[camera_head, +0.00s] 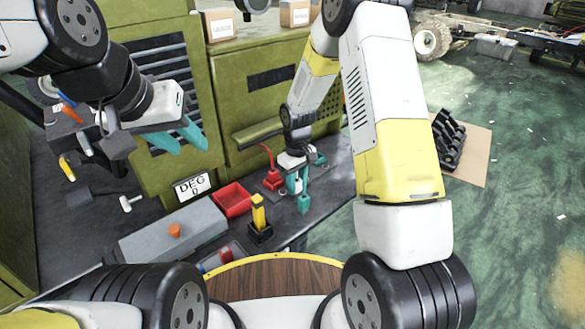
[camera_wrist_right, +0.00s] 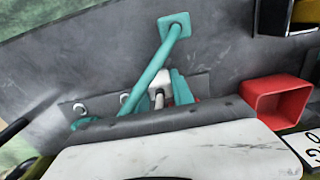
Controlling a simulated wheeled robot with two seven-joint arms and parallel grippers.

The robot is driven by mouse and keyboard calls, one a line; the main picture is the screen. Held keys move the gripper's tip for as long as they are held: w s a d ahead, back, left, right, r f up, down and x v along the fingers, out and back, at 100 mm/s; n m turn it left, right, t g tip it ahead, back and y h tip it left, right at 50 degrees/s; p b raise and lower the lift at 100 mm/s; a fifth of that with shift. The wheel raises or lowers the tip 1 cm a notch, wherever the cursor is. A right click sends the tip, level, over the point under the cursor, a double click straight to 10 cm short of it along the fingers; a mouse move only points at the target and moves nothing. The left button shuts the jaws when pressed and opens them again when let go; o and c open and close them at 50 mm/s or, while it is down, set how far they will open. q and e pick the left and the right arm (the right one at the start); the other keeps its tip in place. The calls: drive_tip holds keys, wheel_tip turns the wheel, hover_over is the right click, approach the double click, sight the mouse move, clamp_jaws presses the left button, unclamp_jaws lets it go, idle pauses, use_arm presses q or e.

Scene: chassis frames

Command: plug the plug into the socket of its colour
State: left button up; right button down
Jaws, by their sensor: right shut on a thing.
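My right gripper (camera_head: 297,182) points down over the bench, its teal fingers shut on the plug. In the right wrist view, a pale plug (camera_wrist_right: 158,78) with a grey stem shows beside a teal finger (camera_wrist_right: 182,90); its lower end and colour marking are hard to tell. A teal block (camera_head: 304,204) is close to this gripper; the wrist view shows its square end (camera_wrist_right: 175,24) and a teal rod or cable. A red block (camera_head: 272,181) with a red cable stands just left of the gripper. My left gripper (camera_head: 182,141) is open and empty, high at left.
A yellow upright piece on a black base (camera_head: 260,236) stands in front. Green cabinets (camera_head: 262,90) rise behind the bench.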

drive_tip(key=c, duration=1.1)
unclamp_jaws()
drive_tip(key=shift+f, duration=0.1)
